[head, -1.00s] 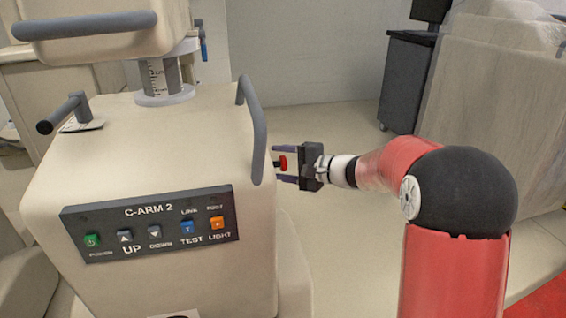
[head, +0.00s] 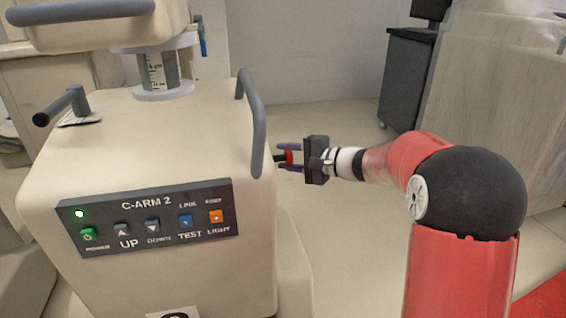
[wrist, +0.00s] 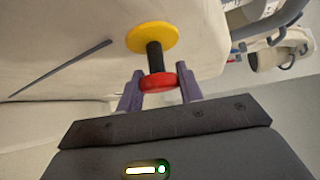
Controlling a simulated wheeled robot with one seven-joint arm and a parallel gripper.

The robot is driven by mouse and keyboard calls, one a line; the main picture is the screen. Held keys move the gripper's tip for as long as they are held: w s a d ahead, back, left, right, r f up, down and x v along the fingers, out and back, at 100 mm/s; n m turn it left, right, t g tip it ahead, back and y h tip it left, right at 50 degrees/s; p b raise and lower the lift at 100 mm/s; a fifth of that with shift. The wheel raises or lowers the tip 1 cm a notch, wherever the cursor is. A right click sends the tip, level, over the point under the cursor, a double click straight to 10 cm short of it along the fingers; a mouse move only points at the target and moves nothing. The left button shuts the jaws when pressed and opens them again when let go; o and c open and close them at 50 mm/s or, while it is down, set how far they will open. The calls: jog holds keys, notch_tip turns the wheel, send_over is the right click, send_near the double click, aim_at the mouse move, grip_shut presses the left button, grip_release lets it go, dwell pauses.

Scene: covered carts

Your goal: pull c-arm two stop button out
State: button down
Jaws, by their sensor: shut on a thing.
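The C-arm 2 cart (head: 150,150) is a cream body with a dark labelled control panel (head: 150,218). Its stop button (head: 290,157) is a red head on a black stem, on the cart's right side. In the wrist view the red head (wrist: 160,82) stands off a yellow disc (wrist: 152,37), with a length of black stem showing between. My gripper (head: 289,158) is at the cart's right side, its purple fingers on either side of the red head. In the wrist view the gripper (wrist: 160,92) is shut on the red head.
A grey handle (head: 254,120) curves along the cart's right edge, close to my gripper. A black cart (head: 405,75) and a covered cart (head: 490,110) stand at the back right. The floor (head: 335,130) behind my arm is clear.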

jog(key=shift+w+d, duration=0.1)
jog(key=shift+d, duration=0.15)
jog(key=c, duration=0.9)
grip_release()
jog(key=v, duration=0.8)
jog(key=shift+a, duration=0.1)
